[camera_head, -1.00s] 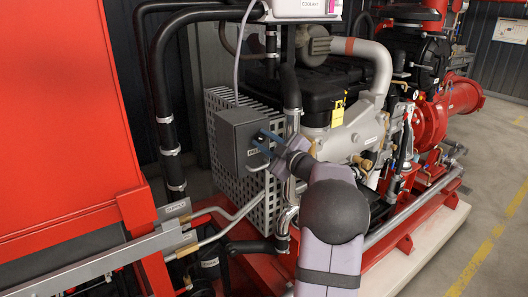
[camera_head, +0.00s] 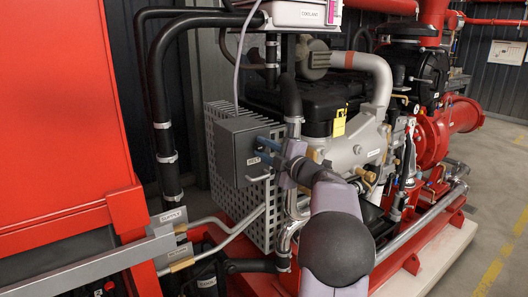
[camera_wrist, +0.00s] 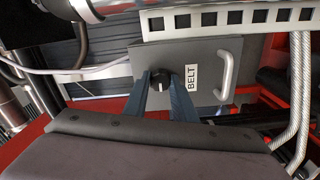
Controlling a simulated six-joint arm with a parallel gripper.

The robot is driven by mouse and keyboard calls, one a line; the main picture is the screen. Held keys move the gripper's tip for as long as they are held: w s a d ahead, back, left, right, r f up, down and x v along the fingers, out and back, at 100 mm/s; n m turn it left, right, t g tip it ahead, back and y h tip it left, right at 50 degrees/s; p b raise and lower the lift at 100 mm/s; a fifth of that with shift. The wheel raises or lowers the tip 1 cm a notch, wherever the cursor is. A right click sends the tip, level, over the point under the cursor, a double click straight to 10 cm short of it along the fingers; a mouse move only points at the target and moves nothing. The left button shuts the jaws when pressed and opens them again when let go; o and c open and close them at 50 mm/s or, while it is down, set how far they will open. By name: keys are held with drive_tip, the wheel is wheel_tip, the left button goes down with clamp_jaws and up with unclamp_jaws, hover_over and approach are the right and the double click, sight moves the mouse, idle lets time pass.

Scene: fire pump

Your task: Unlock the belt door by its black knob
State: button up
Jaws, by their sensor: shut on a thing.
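The belt door (camera_head: 238,150) is a dark grey panel on the perforated guard in the head view. It also shows in the wrist view (camera_wrist: 205,62) with a white BELT label (camera_wrist: 191,77) and a pale handle (camera_wrist: 225,75). The black knob (camera_wrist: 160,79) sits on the door beside the label, with a light mark on its face. My gripper (camera_wrist: 160,82) has its two blue fingers on either side of the knob and is shut on it. In the head view my gripper (camera_head: 268,144) reaches the door's right side, and the knob is hidden there. The door looks closed.
The perforated guard (camera_head: 262,205) surrounds the door. Silver and black pipes (camera_head: 289,205) run close to my wrist on the right. A coolant tank (camera_head: 305,14) is above. A red panel (camera_head: 60,120) fills the left.

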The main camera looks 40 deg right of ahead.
drive_tip(key=o, duration=1)
drive_tip(key=shift+o, duration=0.2)
drive_tip(key=shift+s, duration=0.1)
drive_tip(key=s+b, duration=0.1)
drive_tip(key=s, duration=0.6)
drive_tip(key=shift+b, duration=0.3)
